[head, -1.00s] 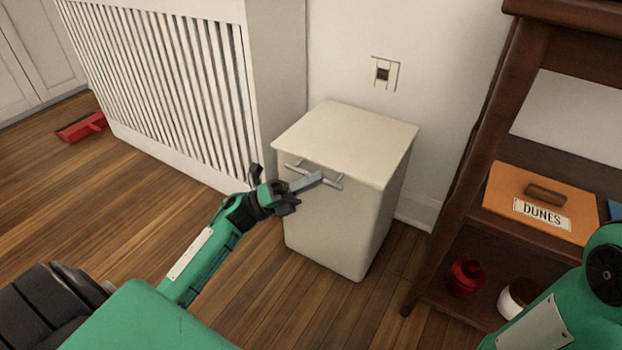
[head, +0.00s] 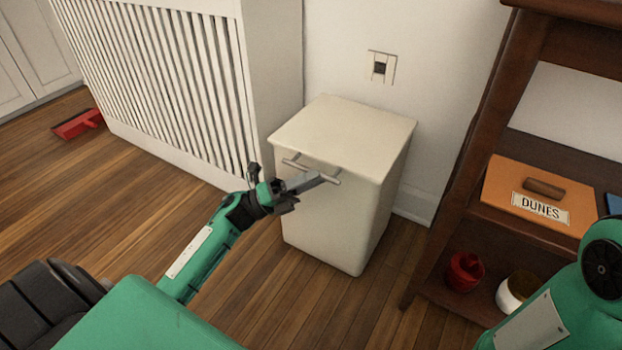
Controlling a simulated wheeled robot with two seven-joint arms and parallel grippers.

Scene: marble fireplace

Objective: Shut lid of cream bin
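The cream bin (head: 330,225) stands on the wood floor against the wall, right of the slatted radiator cover. Its lid (head: 345,135) lies flat on top, and no gap shows under it. A grey bar handle (head: 300,164) sits at the lid's front edge. My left gripper (head: 308,183) is in front of the bin, its fingers at or very near the handle. The fingers look close together, but whether they grip the bar is not clear. My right arm shows at the lower right; its gripper is out of view.
A slatted white radiator cover (head: 170,80) stands left of the bin. A dark wood shelf (head: 480,150) at right holds an orange box (head: 540,195), a red pot (head: 464,272) and a white pot (head: 515,292). A red object (head: 78,123) lies on the floor far left.

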